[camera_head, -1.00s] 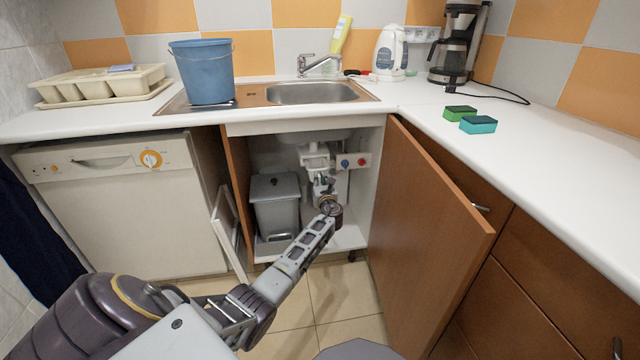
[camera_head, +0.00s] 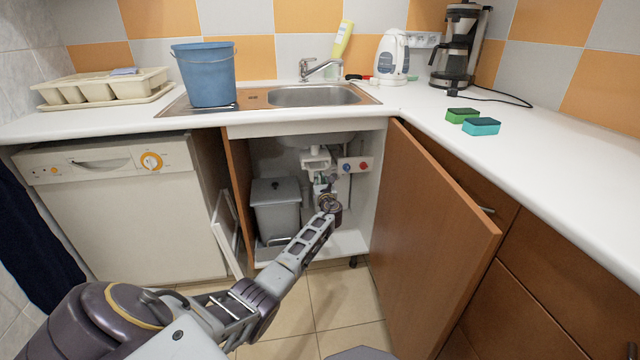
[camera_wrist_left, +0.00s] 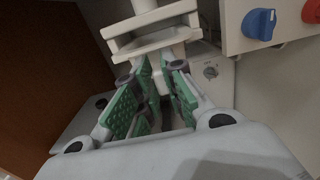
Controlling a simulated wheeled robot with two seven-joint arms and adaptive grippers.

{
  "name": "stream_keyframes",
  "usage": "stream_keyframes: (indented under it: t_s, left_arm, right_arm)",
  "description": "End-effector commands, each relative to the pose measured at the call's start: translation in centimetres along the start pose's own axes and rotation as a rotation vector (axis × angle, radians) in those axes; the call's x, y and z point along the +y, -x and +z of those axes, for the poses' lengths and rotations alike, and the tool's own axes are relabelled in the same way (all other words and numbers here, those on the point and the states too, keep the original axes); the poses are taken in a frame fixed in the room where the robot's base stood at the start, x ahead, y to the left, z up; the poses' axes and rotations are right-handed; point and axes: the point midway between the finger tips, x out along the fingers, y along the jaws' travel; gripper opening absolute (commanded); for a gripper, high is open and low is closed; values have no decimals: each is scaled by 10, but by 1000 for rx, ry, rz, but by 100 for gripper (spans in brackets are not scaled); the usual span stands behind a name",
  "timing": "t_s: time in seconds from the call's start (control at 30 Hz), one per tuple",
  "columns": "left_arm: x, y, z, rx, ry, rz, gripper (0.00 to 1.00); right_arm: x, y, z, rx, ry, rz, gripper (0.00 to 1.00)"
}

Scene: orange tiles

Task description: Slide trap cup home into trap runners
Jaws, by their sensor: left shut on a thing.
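The white trap runners (camera_head: 316,158) hang under the sink inside the open cabinet. They also show at the top of the left wrist view (camera_wrist_left: 150,20). My left gripper (camera_head: 324,184) reaches into the cabinet just below them. In the left wrist view its green-padded fingers (camera_wrist_left: 153,80) are shut on a pale, flat-topped piece, seemingly the trap cup (camera_wrist_left: 155,46). The cup is upright or nearly so, close under the runners. A narrow dark gap shows between them at the front; I cannot tell whether they touch farther back. My right gripper is not in view.
A grey bin (camera_head: 276,210) stands left of my arm in the cabinet. A panel with blue and red knobs (camera_head: 354,165) is close on the right. The open cabinet door (camera_head: 430,230) bounds the right side. A white frame (camera_head: 226,232) leans at the left.

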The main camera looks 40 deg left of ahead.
Motion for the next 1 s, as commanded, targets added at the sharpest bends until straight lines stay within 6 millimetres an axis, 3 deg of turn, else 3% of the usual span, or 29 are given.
stream_keyframes:
  t_s: [0.9, 0.93, 1.0]
  left_arm:
    - [1, -14, 0, -1, 0, 1, 0]
    - [1, -14, 0, -1, 0, 1, 14]
    - [1, -14, 0, -1, 0, 1, 23]
  right_arm:
    - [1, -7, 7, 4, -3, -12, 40]
    - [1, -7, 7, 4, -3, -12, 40]
    - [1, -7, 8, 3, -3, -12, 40]
